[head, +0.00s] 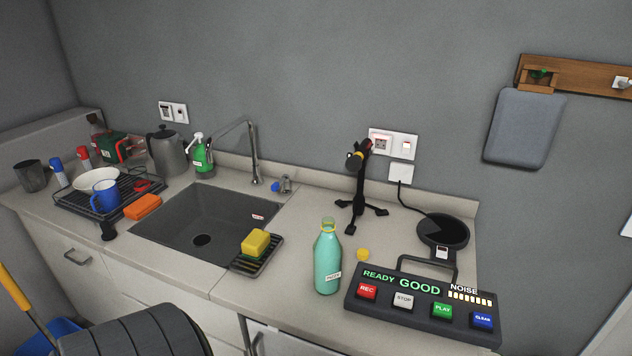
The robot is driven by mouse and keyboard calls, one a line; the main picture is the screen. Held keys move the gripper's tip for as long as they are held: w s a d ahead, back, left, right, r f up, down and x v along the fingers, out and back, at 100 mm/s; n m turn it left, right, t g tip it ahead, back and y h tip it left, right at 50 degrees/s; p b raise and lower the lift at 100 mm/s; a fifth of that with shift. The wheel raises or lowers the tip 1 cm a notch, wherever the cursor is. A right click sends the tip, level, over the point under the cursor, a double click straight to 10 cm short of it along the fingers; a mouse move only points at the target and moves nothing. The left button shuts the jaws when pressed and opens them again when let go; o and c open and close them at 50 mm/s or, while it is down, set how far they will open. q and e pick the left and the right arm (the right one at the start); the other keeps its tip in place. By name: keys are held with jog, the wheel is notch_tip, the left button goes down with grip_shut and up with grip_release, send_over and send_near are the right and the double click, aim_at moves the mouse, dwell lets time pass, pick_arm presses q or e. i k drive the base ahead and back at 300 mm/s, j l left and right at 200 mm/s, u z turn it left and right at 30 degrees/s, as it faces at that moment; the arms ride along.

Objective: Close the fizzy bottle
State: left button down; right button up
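A green fizzy bottle (327,262) with a small white label stands upright on the counter, right of the sink. Its neck has a yellow ring near the top, and no cap shows on its mouth. A small round yellow piece (362,254), which looks like a cap, lies on the counter just right of the bottle, apart from it. Neither of my grippers is in view.
A recorder (420,303) with coloured buttons sits close right of the bottle. A black stand (357,190) rises behind it. A yellow sponge (256,243) lies on a rack (266,262) to the left, by the sink (165,235). A round black device (443,231) stands behind the recorder.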

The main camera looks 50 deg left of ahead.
aim_at(327, 250)
jog(key=u, duration=0.45)
jog(key=i+j+u, duration=0.1)
jog(key=u, duration=0.85)
jog(key=i+j, duration=0.05)
